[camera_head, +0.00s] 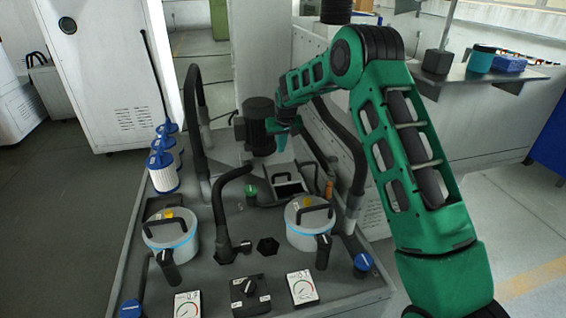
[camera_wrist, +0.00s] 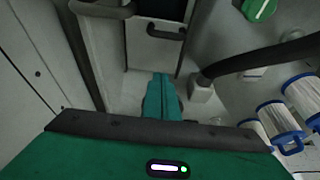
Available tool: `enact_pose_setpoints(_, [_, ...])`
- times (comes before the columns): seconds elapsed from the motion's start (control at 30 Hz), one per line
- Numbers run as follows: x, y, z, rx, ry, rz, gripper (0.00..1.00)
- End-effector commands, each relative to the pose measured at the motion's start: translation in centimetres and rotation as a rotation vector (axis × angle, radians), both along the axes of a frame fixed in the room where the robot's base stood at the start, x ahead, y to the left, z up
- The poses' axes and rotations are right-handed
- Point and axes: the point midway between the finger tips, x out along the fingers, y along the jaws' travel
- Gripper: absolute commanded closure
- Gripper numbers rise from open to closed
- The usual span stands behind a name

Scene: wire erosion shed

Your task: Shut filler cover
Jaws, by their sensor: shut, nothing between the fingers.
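A grey rectangular panel with a black handle, which looks like the filler cover (camera_head: 291,190), sits at the back middle of the machine top in the head view. The same panel (camera_wrist: 150,52) shows at the top of the wrist view, its handle near the upper edge. I cannot tell how far it stands open. My gripper (camera_head: 283,142) is above and behind it in the head view, partly hidden by my arm. In the wrist view my gripper's teal fingers (camera_wrist: 161,82) are together, empty, pointing toward the panel and appearing apart from it.
Black hoses (camera_head: 215,205) arch up on both sides. A green knob (camera_head: 251,191) is left of the panel. Two lidded canisters (camera_head: 171,237) (camera_head: 309,221), gauges (camera_head: 302,287) and a hexagonal black piece (camera_head: 268,245) are nearer. Blue-capped filters (camera_head: 162,172) stand at the left edge.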

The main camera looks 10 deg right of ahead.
Motion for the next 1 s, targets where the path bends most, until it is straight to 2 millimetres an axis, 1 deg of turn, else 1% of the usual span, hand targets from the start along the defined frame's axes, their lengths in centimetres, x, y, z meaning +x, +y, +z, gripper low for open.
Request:
enact_pose_setpoints(0.17, [0.6,0.0,-2.2,0.000,0.004,0.000,1.00])
enact_pose_setpoints(0.4, [2.1,-0.1,-6.0,0.000,0.003,-0.001,1.00])
enact_pose_setpoints(0.67, [3.3,-0.1,-9.3,-0.001,0.003,-0.001,1.00])
enact_pose_setpoints(0.73, [2.5,-0.1,-9.2,-0.001,0.002,-0.001,1.00])
enact_pose_setpoints(1.0, [0.1,-0.1,-9.6,-0.001,0.002,-0.001,1.00])
